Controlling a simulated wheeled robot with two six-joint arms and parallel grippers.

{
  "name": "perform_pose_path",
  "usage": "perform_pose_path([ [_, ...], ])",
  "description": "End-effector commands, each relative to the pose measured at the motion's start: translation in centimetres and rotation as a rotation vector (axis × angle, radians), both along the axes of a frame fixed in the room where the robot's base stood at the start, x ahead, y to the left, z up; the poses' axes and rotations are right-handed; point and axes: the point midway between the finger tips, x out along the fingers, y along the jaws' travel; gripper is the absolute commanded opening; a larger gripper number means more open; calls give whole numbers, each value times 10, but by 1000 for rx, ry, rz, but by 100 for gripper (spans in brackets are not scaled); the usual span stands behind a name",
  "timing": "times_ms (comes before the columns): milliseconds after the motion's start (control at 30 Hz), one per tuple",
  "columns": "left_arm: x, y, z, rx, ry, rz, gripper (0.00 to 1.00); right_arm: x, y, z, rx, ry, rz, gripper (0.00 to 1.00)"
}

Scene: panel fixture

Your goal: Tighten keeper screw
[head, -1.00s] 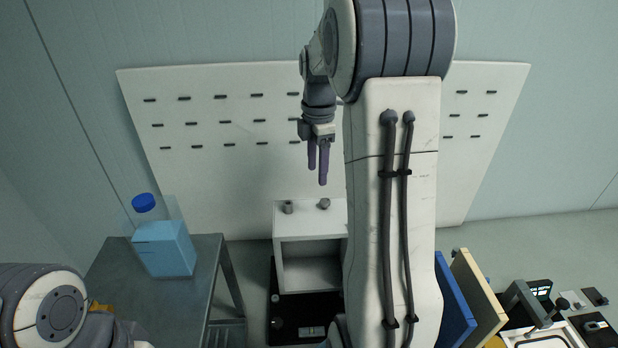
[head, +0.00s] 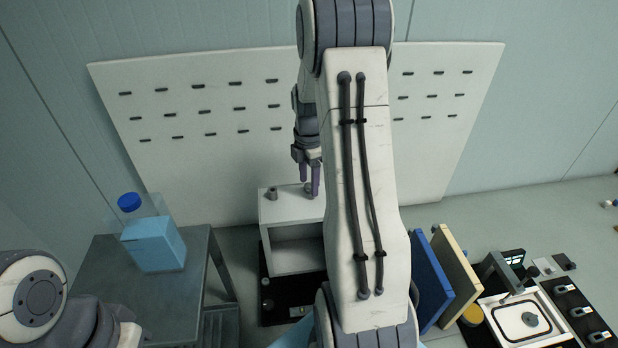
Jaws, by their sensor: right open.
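A white open-fronted box (head: 292,214) stands on a black base plate (head: 284,310). Two small grey knob-like screws stand on its top: a left one (head: 271,193) and a right one (head: 308,187). I cannot tell which is the keeper screw. My right gripper (head: 310,185) points down, its purple fingers open at the right screw. The fingers appear on either side of it and partly hide it; I cannot tell whether they touch it. My left arm shows at the lower left, but its gripper fingers are not visible.
A metal table (head: 135,296) at left holds a blue bottle (head: 154,244) with a blue cap. A slotted white panel (head: 200,160) stands behind. Blue (head: 431,284) and cream (head: 457,267) boards lean at right, beside a white tray (head: 510,335). My right arm hides the box's right side.

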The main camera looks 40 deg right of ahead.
Motion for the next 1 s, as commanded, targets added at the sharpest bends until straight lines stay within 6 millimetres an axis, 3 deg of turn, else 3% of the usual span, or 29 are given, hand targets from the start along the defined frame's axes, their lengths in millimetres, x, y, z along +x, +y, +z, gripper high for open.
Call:
perform_pose_path([
  [167,0,0,0,0,0,0,0,0,0,0,0,0,0,62],
  [200,0,0,0,0,0,0,0,0,0,0,0,0,0,55],
  [333,0,0,0,0,0,0,0,0,0,0,0,0,0,5],
  [367,0,0,0,0,0,0,0,0,0,0,0,0,0,0],
  [667,0,0,0,0,0,0,0,0,0,0,0,0,-20,0],
  [1000,0,0,-1,0,0,0,0,0,0,1,0,0,-209,0],
])
